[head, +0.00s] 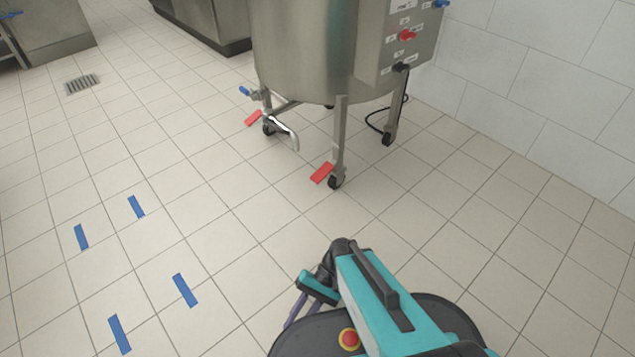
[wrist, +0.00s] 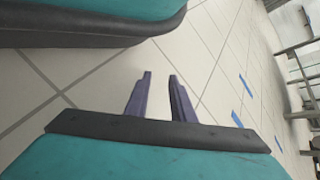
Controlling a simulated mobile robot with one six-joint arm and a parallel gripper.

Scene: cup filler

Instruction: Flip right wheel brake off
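The right wheel brake is a red pedal (head: 322,173) at the front caster (head: 336,182) of the steel tank (head: 305,55) in the head view. It slants down from the wheel to the left. A second red pedal (head: 253,117) is at the left caster. My gripper (head: 292,317) is low in the head view, well in front of the tank and apart from it. In the wrist view its two purple fingers (wrist: 160,76) are apart with nothing between them. Neither pedal can be made out in the wrist view.
A curved outlet pipe (head: 284,132) with a blue-handled valve (head: 245,91) hangs under the tank. A black cable (head: 374,122) lies by the rear caster. A tiled wall (head: 540,90) stands at right. Blue tape strips (head: 185,290) mark the left floor. Floor before the tank is clear.

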